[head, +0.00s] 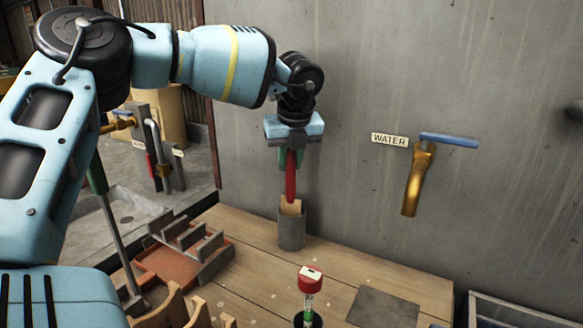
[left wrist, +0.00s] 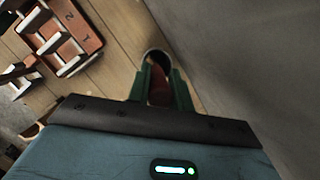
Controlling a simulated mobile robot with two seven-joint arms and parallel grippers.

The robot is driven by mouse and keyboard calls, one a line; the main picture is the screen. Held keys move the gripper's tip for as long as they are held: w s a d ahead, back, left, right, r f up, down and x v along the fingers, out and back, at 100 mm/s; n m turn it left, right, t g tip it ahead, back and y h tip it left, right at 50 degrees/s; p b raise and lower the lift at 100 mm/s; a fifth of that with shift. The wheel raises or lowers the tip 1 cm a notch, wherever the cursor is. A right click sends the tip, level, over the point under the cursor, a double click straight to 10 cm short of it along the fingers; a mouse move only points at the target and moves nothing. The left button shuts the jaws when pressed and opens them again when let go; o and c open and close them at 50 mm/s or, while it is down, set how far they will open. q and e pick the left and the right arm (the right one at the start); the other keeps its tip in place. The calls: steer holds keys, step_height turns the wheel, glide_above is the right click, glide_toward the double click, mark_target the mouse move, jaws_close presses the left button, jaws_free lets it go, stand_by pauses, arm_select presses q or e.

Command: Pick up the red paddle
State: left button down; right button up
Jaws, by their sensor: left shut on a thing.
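The red paddle stands upright in a grey cylindrical holder (head: 291,232) against the wall. Its red handle (head: 291,183) points up, and a tan part (head: 290,207) shows at the holder's rim; anything lower is hidden inside. My left gripper (head: 291,160) comes down from above with its green fingers shut on the top of the handle. In the left wrist view, the reddish paddle (left wrist: 160,88) sits between the green fingers (left wrist: 161,95), above the holder's dark round opening (left wrist: 156,56). My right gripper is not in view.
A blue-handled brass WATER tap (head: 418,180) is on the wall to the right. A red-brown slotted rack (head: 175,262) stands left on the wooden table (head: 258,268). A red-capped item (head: 311,279) stands in front, beside a grey plate (head: 384,307). Wooden pieces lie front left.

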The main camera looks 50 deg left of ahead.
arm_select(q)
step_height(320, 180, up, 10)
steer(key=shift+r, duration=0.15)
steer(key=shift+s+r, duration=0.2)
steer(key=s+d+b, duration=0.1)
steer(key=s+d, duration=0.2)
steer(key=s, duration=0.6)
steer(key=s+d+b, duration=0.2)
steer(key=s+d, duration=0.1)
steer(key=s, duration=0.6)
steer(key=shift+s+b, duration=0.15)
steer(key=shift+b, duration=0.15)
